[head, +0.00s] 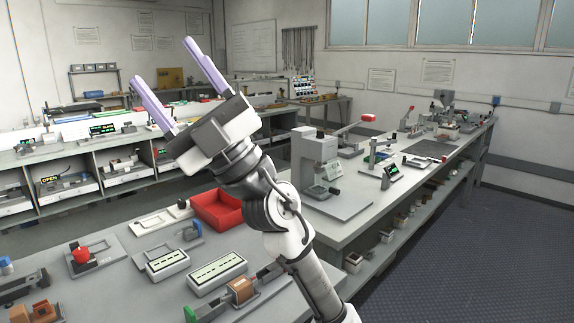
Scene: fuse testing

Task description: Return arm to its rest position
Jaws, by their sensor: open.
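My gripper (165,72) is raised above the near workbench in the head view. Its two pale purple fingers point up and to the left and stand well apart, with nothing between them. My white and grey arm rises from the bottom of the picture, right of centre, and bends up and left to the gripper. The gripper touches nothing that I can see.
The near bench (115,290) carries a red tray (218,208), two white slotted blocks (218,274) and several fixtures. A grey press (313,163) stands on the right bench (345,205). Shelving benches are behind on the left. Floor (450,260) at right is clear.

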